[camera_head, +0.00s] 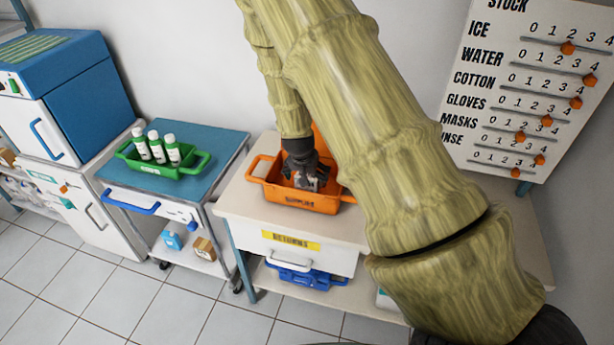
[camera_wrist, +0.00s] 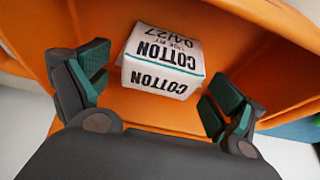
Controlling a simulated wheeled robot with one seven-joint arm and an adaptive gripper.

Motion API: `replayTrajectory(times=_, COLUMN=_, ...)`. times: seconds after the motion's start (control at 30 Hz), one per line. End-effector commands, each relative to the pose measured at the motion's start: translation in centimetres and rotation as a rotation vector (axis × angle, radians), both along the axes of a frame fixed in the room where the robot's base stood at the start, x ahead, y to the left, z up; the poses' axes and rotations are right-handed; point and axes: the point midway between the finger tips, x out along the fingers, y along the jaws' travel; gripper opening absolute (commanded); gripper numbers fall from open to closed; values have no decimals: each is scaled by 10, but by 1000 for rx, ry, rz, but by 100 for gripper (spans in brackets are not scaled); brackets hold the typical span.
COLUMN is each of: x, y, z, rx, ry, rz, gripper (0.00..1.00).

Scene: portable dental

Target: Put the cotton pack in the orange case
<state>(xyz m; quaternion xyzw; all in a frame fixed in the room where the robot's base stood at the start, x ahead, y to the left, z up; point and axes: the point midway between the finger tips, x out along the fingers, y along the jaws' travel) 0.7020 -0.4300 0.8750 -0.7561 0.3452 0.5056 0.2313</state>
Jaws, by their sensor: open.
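The orange case (camera_head: 318,203) stands on the white counter with its lid side raised at the back. The white cotton pack (camera_wrist: 160,68), with a green stripe and the word COTTON, is inside the case against the orange surface. In the head view only a small part of it shows below my gripper (camera_head: 303,178). My gripper also shows in the wrist view (camera_wrist: 152,96), with its fingers spread wide on either side of the pack and a visible gap on both sides. The fingertips reach down inside the case. The pack's underside is hidden.
A green tray (camera_head: 190,168) with several white bottles sits on the blue-topped cart (camera_head: 220,150) to the left. A blue bin (camera_head: 300,276) lies on the shelf below the counter (camera_head: 238,200). A stock board (camera_head: 540,90) stands at the right.

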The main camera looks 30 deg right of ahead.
Motion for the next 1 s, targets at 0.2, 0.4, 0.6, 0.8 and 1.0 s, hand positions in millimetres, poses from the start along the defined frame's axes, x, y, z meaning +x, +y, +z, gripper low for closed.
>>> replayTrajectory(times=0.2, x=-4, y=6, z=18, rx=-2, ry=-2, rz=1, gripper=94)
replayTrajectory(times=0.4, x=-11, y=13, z=41, rx=-2, ry=-2, rz=1, gripper=94)
replayTrajectory(times=0.6, x=-17, y=21, z=64, rx=-1, ry=-2, rz=1, gripper=94)
replayTrajectory(times=0.8, x=-23, y=28, z=86, rx=0, ry=-1, rz=1, gripper=94)
replayTrajectory(times=1.0, x=-27, y=33, z=103, rx=0, ry=-1, rz=1, gripper=94)
